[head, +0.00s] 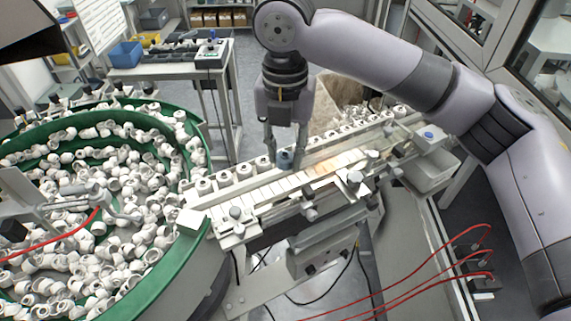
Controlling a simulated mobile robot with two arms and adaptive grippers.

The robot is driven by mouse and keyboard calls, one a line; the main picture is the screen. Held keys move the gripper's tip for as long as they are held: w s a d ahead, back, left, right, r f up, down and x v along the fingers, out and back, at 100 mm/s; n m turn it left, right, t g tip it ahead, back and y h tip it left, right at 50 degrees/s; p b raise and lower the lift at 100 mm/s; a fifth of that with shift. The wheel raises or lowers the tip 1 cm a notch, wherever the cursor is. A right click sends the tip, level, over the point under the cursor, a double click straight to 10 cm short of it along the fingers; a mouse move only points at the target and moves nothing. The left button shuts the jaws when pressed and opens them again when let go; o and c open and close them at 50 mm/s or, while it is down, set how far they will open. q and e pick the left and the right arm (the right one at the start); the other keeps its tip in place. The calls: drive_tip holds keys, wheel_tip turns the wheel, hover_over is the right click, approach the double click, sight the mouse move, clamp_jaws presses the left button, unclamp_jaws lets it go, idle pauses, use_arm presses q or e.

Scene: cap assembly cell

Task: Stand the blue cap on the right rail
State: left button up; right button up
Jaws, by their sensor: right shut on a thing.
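My right gripper (285,149) points straight down over the middle of the rail assembly. It is shut on the blue cap (286,161), a small dark blue-grey piece between its fingertips. The cap is upright, at the line of white caps on the back rail (242,178). I cannot tell whether its base touches the rail. A second, paler track (285,184) runs alongside, nearer to me. My left gripper is not in view.
A green-rimmed bowl (172,262) full of white fittings fills the left side. Small clamps and fixtures (354,179) line the rail's near side. Red hoses (425,262) cross the lower right. A workbench (165,70) stands behind.

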sight(286, 185)
drive_tip(key=shift+s+f, duration=0.1)
drive_tip(key=shift+f, duration=0.45)
wheel_tip(286, 185, down, 4)
drive_tip(key=shift+r+p, duration=0.25)
drive_tip(key=shift+p, duration=0.2)
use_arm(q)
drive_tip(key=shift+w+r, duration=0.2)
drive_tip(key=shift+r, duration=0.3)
use_arm(e)
drive_tip(key=shift+f, duration=0.1)
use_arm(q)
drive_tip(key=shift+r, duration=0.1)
use_arm(e)
drive_tip(key=shift+f, duration=0.2)
drive_tip(key=shift+f, duration=0.25)
drive_tip(key=o, duration=0.4)
drive_tip(key=shift+s+f, duration=0.1)
drive_tip(key=shift+s, duration=0.05)
